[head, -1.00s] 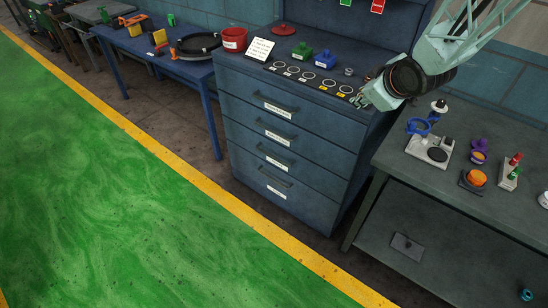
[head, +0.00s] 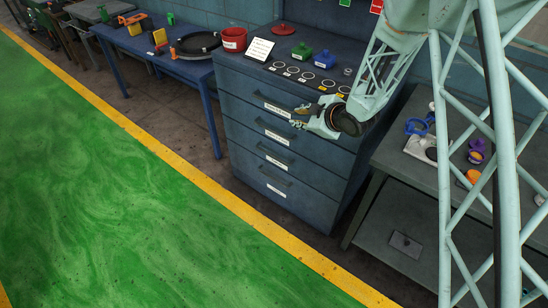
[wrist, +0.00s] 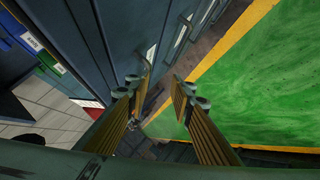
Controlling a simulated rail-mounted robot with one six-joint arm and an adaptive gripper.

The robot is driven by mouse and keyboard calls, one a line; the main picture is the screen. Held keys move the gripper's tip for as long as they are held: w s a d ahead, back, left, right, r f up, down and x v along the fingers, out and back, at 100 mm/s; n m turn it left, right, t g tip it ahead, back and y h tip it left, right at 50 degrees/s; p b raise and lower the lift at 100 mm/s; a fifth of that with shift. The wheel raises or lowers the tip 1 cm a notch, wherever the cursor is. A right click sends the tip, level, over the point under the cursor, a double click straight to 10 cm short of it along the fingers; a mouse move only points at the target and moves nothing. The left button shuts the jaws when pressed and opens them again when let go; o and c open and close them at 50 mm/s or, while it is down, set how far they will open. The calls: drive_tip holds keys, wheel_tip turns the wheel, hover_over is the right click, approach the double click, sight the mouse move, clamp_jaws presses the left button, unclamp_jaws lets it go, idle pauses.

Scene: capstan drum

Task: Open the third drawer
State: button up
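The blue-grey cabinet (head: 245,85) has several stacked drawers with dark bar handles and white labels, all shut. The third drawer (head: 305,178) from the top has its handle (head: 278,158) in plain view. My gripper (head: 299,117) is open and empty, in front of the right side of the upper drawers, above and to the right of that handle. In the wrist view my spread fingers (wrist: 158,88) point along the cabinet front (wrist: 120,35). A dark handle lies close by the left finger; I cannot tell which drawer it belongs to.
A grey bench (head: 385,165) stands close on the right. The green floor (head: 110,180) in front is clear.

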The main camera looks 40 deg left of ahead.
drive_tip(key=s+a+f+n+g+y, duration=0.1)
drive_tip(key=s+a+f, duration=0.2)
drive_tip(key=a+f, duration=0.35)
drive_tip(key=n+t+y+b, duration=0.2)
drive_tip(key=n+y+b, duration=0.15)
drive_tip(key=b, duration=0.45)
approach(276, 158)
drive_tip(key=d, duration=0.2)
drive_tip(key=shift+s+r+m, duration=0.15)
drive_tip(key=shift+m, duration=0.3)
drive_tip(key=shift+a, duration=0.15)
drive_tip(key=shift+b+x, duration=1.85)
drive_tip(key=shift+x, duration=4.95)
drive_tip(key=shift+s, duration=0.15)
drive_tip(key=shift+c, duration=0.4)
clamp_jaws()
